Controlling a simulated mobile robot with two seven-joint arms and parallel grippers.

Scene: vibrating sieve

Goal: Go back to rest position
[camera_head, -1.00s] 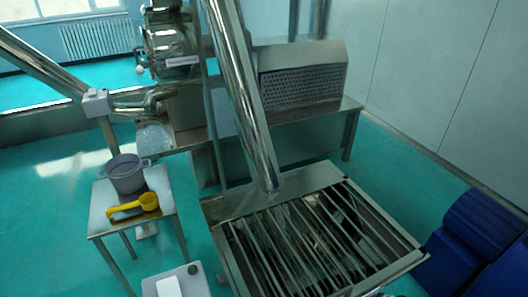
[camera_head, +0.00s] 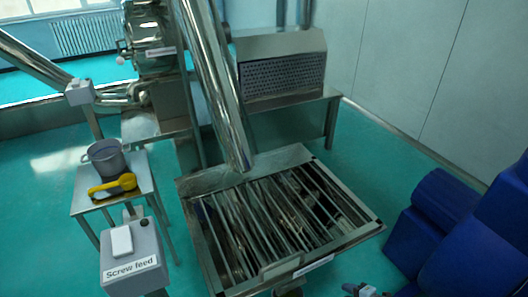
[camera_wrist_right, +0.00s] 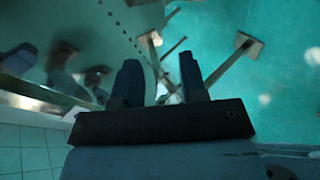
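My right gripper (camera_wrist_right: 160,82) shows in the right wrist view with its two dark blue fingers apart and nothing held between them. The blue links of my right arm (camera_head: 455,235) stand at the right edge of the head view, to the right of the vibrating sieve (camera_head: 370,231). My left gripper is in neither view.
The sieve with its metal bars fills the lower middle, under a slanted steel tube (camera_head: 215,85). A "Screw feed" box (camera_head: 130,262) stands at lower left. Behind it, a small table (camera_head: 83,204) holds a grey pot (camera_head: 106,160) and a yellow scoop (camera_head: 112,187).

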